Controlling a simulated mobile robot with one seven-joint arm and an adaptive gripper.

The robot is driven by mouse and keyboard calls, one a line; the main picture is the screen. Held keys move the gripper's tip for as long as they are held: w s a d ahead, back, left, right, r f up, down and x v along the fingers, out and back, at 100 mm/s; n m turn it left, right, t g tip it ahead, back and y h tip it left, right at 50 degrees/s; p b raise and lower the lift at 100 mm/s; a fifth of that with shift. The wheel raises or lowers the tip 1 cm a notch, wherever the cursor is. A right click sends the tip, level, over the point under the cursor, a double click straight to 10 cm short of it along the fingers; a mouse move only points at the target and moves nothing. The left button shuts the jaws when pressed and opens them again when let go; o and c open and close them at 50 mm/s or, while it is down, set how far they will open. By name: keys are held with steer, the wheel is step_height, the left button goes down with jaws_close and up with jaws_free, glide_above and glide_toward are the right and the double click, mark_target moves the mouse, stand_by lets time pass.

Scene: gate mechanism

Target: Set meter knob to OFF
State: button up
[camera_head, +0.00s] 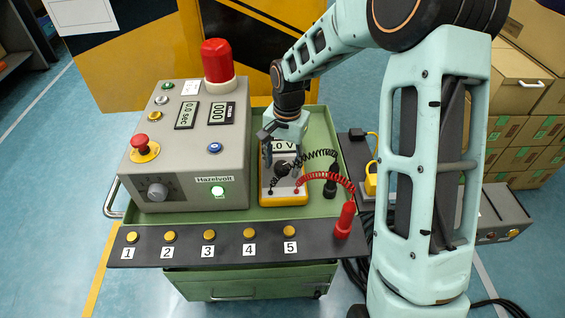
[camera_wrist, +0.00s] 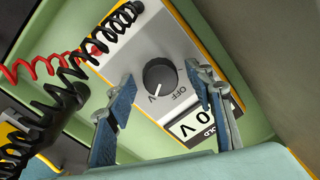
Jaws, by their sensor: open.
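The meter (camera_head: 284,197) is a white-faced yellow box lying in the green tray of the cart. Its display (camera_wrist: 203,123) reads 0 V. In the wrist view its round dark knob (camera_wrist: 160,77) has a light pointer mark toward the V label at lower left. The OFF label (camera_wrist: 181,91) is to the right of the knob. My gripper (camera_head: 285,160) is over the meter, its jaws open. In the wrist view the blue fingers (camera_wrist: 158,73) stand on either side of the knob with gaps. In the head view my gripper partly hides the knob and display.
A black coiled lead (camera_head: 318,154) and a red coiled lead (camera_head: 328,177) run from the meter, close to my gripper. The grey Hazelvolt box (camera_head: 185,175) stands left of the meter. A red probe (camera_head: 345,219) stands at the right end of the numbered button panel (camera_head: 187,251).

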steer(key=shift+c, duration=0.5)
steer(key=c, duration=1.1)
steer(key=shift+o, duration=0.2)
steer(key=shift+n, duration=0.3)
steer(key=n+p, duration=0.2)
steer(key=n, duration=0.3)
steer(key=shift+r, duration=0.1)
steer(key=n+p, duration=0.2)
steer(key=n, duration=0.4)
steer(key=shift+w+g, duration=0.15)
steer(key=shift+g, duration=0.25)
steer(key=o, duration=1.2)
steer(key=shift+c, duration=0.2)
